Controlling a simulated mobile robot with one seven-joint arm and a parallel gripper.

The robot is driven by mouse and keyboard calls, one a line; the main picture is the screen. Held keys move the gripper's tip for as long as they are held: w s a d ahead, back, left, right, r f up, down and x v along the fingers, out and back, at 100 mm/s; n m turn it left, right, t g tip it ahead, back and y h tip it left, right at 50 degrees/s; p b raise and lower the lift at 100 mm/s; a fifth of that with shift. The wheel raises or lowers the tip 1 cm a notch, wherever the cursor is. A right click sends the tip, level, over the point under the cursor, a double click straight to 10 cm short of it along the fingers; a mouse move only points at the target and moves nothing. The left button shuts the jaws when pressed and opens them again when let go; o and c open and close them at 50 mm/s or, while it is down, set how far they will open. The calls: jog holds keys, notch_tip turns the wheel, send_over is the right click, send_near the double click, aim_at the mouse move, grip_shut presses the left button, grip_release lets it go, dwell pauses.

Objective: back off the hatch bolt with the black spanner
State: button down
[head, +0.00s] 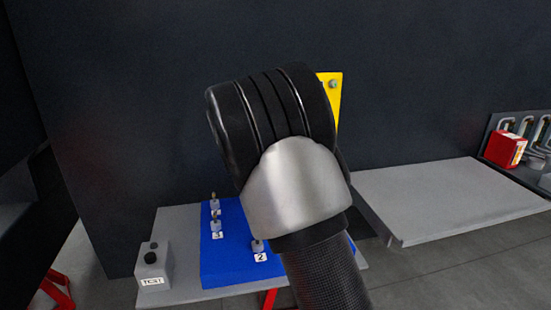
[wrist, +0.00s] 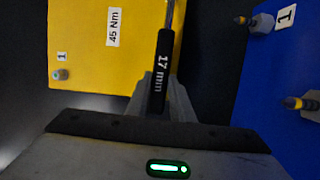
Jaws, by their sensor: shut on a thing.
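A spanner with a black handle (wrist: 161,70) marked "17 mm" shows in the wrist view. Its bright metal shank runs off the top edge, so its head is out of view. My gripper (wrist: 159,100) is shut on the black handle. A yellow plate (wrist: 95,30) marked "45 Nm" lies behind the spanner, with a small bolt (wrist: 61,74) near the label "1". In the head view my arm covers most of the yellow plate (head: 335,105); a bolt (head: 333,85) shows at its upper corner. I cannot tell whether the spanner touches any bolt. The gripper tips are hidden in the head view.
A blue block (head: 225,270) with several numbered fittings stands on a grey shelf (head: 180,223), beside a grey box (head: 153,268) with a black knob. A bare grey shelf (head: 450,200) is at right, with a red box (head: 506,149) and rack beyond it. A dark wall stands behind.

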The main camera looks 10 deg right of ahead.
jog(key=s+p, duration=0.1)
jog(key=s, duration=0.9)
jog(key=shift+s+d+r, duration=0.15)
jog(key=shift+s+r, duration=0.25)
dwell(0.6)
dwell(0.8)
